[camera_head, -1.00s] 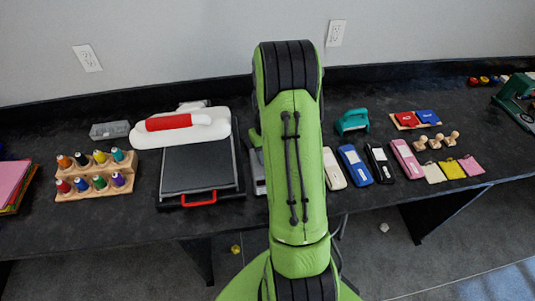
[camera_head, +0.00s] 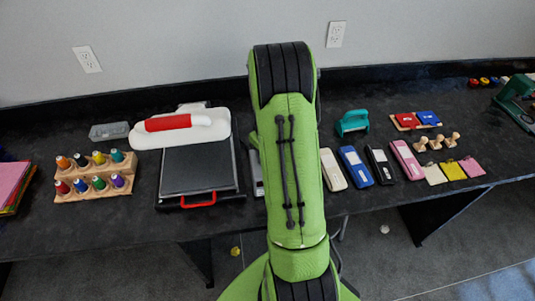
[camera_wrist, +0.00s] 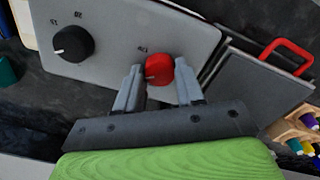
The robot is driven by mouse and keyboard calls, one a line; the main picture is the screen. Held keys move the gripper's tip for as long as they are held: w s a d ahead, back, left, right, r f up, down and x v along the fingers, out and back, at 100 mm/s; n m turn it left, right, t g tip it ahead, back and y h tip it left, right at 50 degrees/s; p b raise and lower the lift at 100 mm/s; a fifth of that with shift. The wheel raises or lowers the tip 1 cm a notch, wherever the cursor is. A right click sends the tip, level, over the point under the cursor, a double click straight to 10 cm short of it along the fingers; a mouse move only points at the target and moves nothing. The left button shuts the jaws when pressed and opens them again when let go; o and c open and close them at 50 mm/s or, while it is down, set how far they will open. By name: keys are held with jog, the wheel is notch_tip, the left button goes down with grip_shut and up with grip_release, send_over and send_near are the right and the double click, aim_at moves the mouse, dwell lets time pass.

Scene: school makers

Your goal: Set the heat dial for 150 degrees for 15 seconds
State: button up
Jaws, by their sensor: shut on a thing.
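In the wrist view, my gripper (camera_wrist: 158,82) is shut on the red dial (camera_wrist: 158,70), with one finger on each side of it. The red dial sits on a grey control panel (camera_wrist: 112,55), with a small printed number above it that I cannot read surely. A black dial (camera_wrist: 73,43) with a white pointer mark sits farther left on the same panel, with small numbers around it. In the head view, my arm hides the gripper and most of the panel (camera_head: 257,172). The heat press (camera_head: 198,172), with its red-handled white top (camera_head: 178,125), stands left of my arm.
Thread spools in a wooden rack (camera_head: 95,183) stand left of the press. Right of my arm lie several flat devices (camera_head: 356,166), a teal tool (camera_head: 352,122), wooden stamps (camera_head: 437,141) and coloured tags (camera_head: 452,169). A wall runs behind the table.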

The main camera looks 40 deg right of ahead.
jog(key=o, duration=1)
jog(key=shift+o, duration=0.2)
notch_tip(320, 180, up, 16)
jog(key=p, duration=0.2)
jog(key=shift+f, duration=0.15)
